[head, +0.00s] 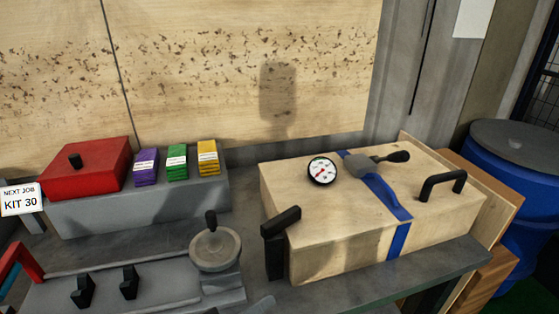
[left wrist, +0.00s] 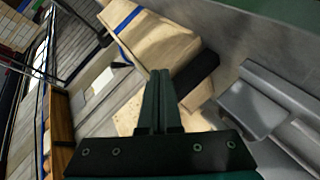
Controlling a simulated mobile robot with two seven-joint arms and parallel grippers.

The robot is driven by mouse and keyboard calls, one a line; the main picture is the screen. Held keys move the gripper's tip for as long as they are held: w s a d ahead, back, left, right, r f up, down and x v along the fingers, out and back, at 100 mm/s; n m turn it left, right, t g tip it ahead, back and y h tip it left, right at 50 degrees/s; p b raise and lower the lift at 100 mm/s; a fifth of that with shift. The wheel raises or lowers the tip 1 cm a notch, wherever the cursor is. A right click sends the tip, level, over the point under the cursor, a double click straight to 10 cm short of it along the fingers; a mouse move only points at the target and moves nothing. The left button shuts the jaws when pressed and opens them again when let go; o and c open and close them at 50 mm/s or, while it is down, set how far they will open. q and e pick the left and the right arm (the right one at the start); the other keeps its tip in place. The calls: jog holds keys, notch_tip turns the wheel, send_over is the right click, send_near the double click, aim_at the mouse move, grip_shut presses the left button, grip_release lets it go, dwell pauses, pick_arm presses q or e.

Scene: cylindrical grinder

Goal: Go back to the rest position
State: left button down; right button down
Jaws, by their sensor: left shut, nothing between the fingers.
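My left gripper (left wrist: 160,76) shows in the left wrist view with its two dark fingers together and nothing between them. It points toward a pale wooden case with a blue strap (left wrist: 128,19) and a black handle (left wrist: 196,75). The fingertips appear apart from the handle, though the depth is hard to judge. In the head view I cannot clearly make out the left gripper. The wooden case (head: 330,235) sits on the grey bench there, with black handles at both ends. My right gripper is in neither view.
A red box (head: 86,168) and purple, green and yellow packs stand on a grey block at left. A handwheel (head: 215,248) is in front. A blue barrel (head: 515,190) stands at right.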

pick_arm(q)
jog(key=s+a+f+m+g+y, duration=0.2)
jog(key=s+a+f+g+y, duration=0.25)
jog(key=s+a, duration=0.2)
jog(key=s+a+f+m+g+y, duration=0.2)
jog(key=s+a+f+g+y, duration=0.1)
jog(key=s+a+y, duration=0.4)
notch_tip(320, 180, down, 21)
jog(key=s+h, duration=0.2)
jog(key=s, duration=0.1)
jog(key=s+a+f+g, duration=0.1)
jog(key=s+f+g, duration=0.1)
jog(key=s+f, duration=1.2)
jog(key=shift+s+a+f+m+y, duration=0.3)
jog(key=shift+s+a+y, duration=0.1)
jog(key=shift+s, duration=0.15)
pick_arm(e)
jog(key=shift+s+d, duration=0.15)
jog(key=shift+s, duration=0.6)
